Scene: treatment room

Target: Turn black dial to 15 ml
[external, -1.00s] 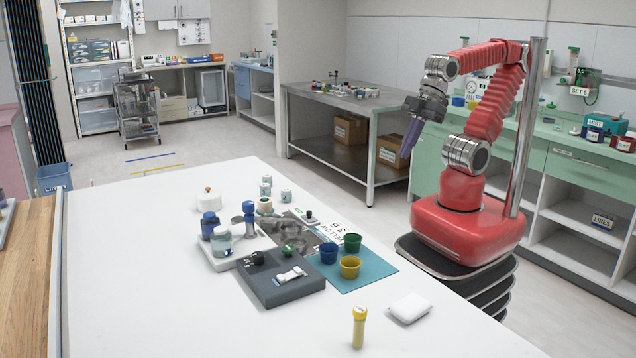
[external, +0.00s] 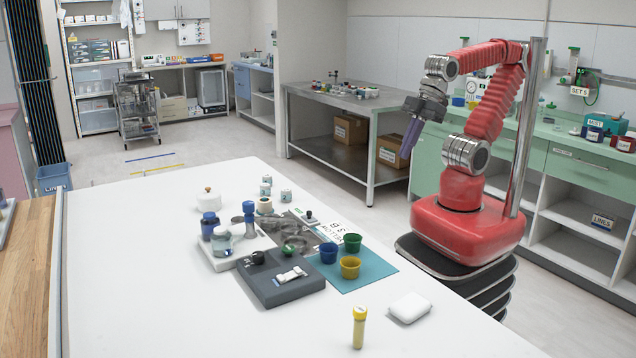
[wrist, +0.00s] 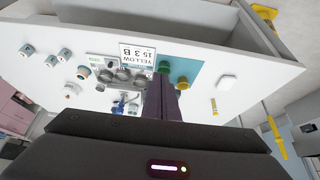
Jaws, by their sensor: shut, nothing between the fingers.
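A small dark knob (external: 257,257), which looks like the black dial, sits on the left part of a dark grey box (external: 285,292) on the white table. Its scale and setting are too small to read. A white piece (external: 290,275) lies beside it on the box. My gripper (external: 408,156) is shut and empty, its purple fingers pointing down, high beyond the table's right edge and well apart from the dial. In the wrist view my fingers (wrist: 163,82) are together and the dial cannot be made out.
Blue (external: 328,253), green (external: 352,243) and yellow (external: 349,267) cups stand on a teal mat (external: 378,269) right of the box. A card (wrist: 137,52) reads "YELLOW 15 3 B". A yellow-capped tube (external: 359,328) stands in front. The table's left front is clear.

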